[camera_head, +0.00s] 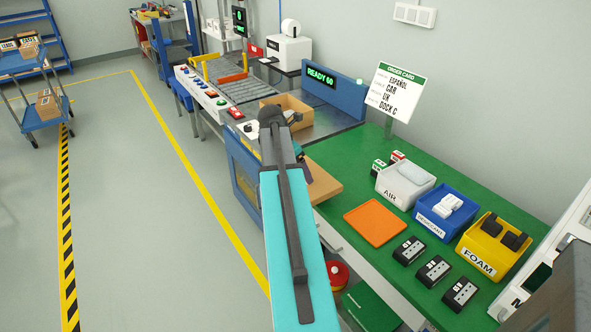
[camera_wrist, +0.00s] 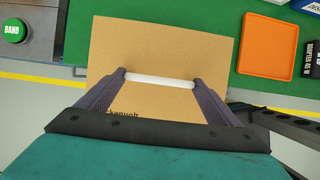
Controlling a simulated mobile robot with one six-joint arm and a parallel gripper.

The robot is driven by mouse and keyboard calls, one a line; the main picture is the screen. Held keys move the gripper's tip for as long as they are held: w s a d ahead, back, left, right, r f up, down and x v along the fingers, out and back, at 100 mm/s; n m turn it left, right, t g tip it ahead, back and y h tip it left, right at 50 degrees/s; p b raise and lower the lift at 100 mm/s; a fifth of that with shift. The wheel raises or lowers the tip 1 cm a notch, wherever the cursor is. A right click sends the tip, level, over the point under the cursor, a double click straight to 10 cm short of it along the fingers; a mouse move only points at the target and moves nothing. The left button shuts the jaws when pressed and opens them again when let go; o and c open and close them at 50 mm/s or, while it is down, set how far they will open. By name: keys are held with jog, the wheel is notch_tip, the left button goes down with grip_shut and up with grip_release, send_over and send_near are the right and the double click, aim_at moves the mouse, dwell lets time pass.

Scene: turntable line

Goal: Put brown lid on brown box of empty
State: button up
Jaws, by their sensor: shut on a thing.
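The brown lid (camera_wrist: 160,45) is a flat cardboard panel with dark lettering, partly hidden by my gripper. My gripper (camera_wrist: 160,79) is shut on the white bar-shaped handle on its face. In the head view the lid (camera_head: 325,184) shows to the right of my arm, by the left edge of the green bench; my arm hides the gripper and part of the lid. The brown box (camera_head: 298,101) stands open at the top on the grey metal station beyond the lid, apart from it. My arm covers part of the box, and I cannot tell what is inside.
A blue panel (camera_head: 347,101) reading READY 60 stands behind the box. The green bench (camera_head: 345,166) holds an orange tray (camera_head: 375,223), AIR, DESICCANT and FOAM bins and several black devices. A green BAND button (camera_wrist: 15,31) shows at the wrist view's upper left.

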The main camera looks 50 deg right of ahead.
jog(key=shift+w+a+f, duration=0.1)
jog(key=shift+w+a, duration=0.05)
jog(key=shift+a, duration=0.05)
jog(key=w+a+f+m, duration=0.1)
jog(key=w+a+f, duration=0.1)
jog(key=w+a, duration=0.5)
jog(key=w+a+f, duration=0.2)
jog(key=a, duration=0.8)
jog(key=w+a+f+m, duration=0.1)
jog(key=w+a+f, duration=0.1)
jog(key=w+a, duration=0.5)
jog(key=a+f, duration=0.2)
jog(key=a, duration=1.2)
jog(key=s+a+f+m+g, duration=0.1)
jog(key=a+f, duration=0.1)
jog(key=a, duration=1.3)
jog(key=shift+a+f+m+y, duration=0.3)
jog(key=shift+w, duration=0.1)
